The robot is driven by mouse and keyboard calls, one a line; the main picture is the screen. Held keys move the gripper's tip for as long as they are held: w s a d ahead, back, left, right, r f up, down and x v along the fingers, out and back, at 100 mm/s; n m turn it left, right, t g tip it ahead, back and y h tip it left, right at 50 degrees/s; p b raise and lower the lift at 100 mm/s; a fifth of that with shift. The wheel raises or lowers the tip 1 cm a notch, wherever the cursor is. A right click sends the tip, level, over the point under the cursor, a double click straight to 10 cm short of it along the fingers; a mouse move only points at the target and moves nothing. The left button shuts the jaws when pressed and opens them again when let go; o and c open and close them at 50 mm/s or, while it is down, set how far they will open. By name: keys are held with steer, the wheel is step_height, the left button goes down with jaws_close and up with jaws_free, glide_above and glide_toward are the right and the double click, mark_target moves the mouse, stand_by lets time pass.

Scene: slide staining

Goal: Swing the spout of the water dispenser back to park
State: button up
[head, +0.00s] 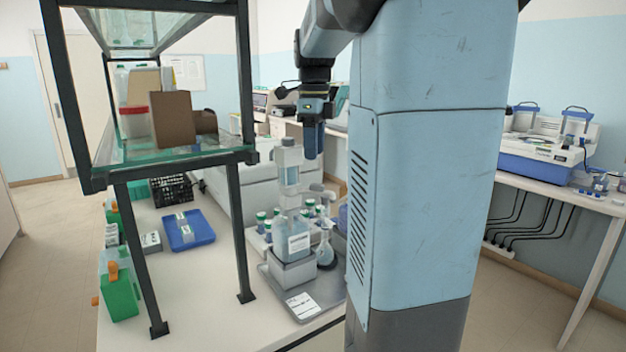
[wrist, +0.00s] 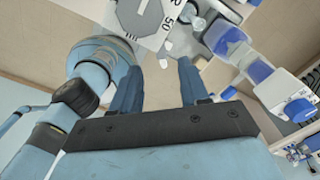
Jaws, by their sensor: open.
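The water dispenser (head: 299,243) stands on a grey tray, a labelled bottle with a clear, blue-filled column above it. The marked blue-and-clear cylinder (wrist: 235,47) is to the right.
A glass shelf rack (head: 205,158) with dark legs stands left. A blue tray (head: 187,232) and green boxes (head: 119,298) lie on the bench. The bench front between the rack legs is clear.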

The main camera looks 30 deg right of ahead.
mark_target(314, 184)
step_height(314, 184, down, 8)
steer(key=shift+f, duration=0.2)
stand_by(0.3)
jaws_close()
stand_by(0.3)
